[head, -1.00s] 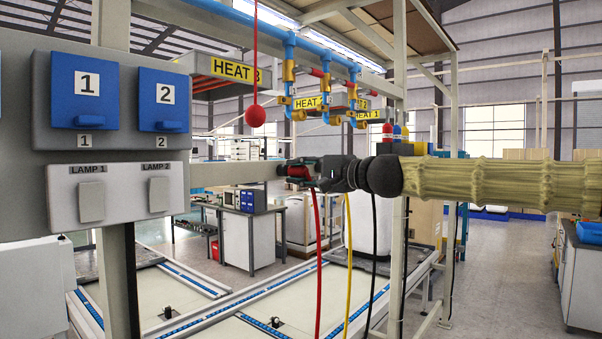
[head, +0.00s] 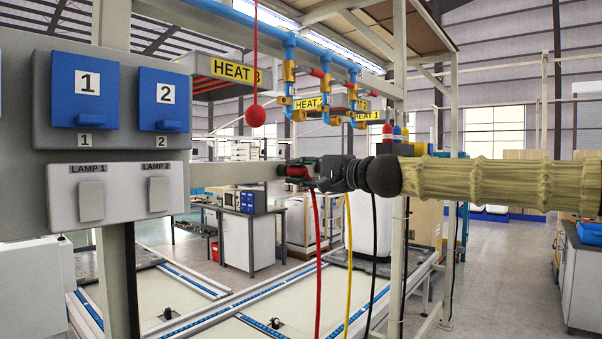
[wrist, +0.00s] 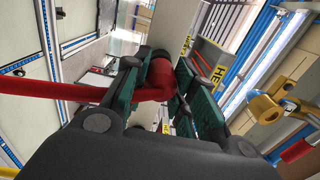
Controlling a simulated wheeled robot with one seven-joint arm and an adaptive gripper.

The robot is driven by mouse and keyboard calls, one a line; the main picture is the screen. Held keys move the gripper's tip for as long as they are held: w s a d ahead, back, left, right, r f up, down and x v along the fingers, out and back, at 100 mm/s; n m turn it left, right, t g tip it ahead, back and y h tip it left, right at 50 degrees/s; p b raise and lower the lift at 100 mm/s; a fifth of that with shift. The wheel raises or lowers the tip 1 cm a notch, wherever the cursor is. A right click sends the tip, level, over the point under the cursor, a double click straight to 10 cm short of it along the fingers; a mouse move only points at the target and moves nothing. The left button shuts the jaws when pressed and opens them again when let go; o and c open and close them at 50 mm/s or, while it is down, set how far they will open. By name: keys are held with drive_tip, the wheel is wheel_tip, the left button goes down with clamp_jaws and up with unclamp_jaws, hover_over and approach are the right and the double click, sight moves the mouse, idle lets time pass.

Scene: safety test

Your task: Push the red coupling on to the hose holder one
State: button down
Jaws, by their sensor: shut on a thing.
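My gripper (head: 299,171) is shut on the red coupling (wrist: 158,78), which sits between the green-padded fingers in the wrist view. The coupling shows as a small red patch (head: 297,172) in the head view. Its red hose (head: 317,260) hangs straight down from the gripper; in the wrist view the hose (wrist: 45,90) runs off to the left. The gripper appears at the right end of a grey horizontal beam (head: 232,173); I cannot tell whether it touches it. I cannot make out hose holder one; my gripper and wrist may hide it.
A yellow hose (head: 350,260) and a black hose (head: 373,265) hang just right of the red one. Blue pipes with brass valves (head: 289,72) are above. A red ball (head: 255,115) hangs on a cord. A switch panel (head: 60,140) stands at left.

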drive_tip(key=shift+w+a, duration=0.3)
drive_tip(key=shift+a, duration=0.1)
drive_tip(key=c, duration=1.1)
unclamp_jaws()
drive_tip(key=v, duration=1.2)
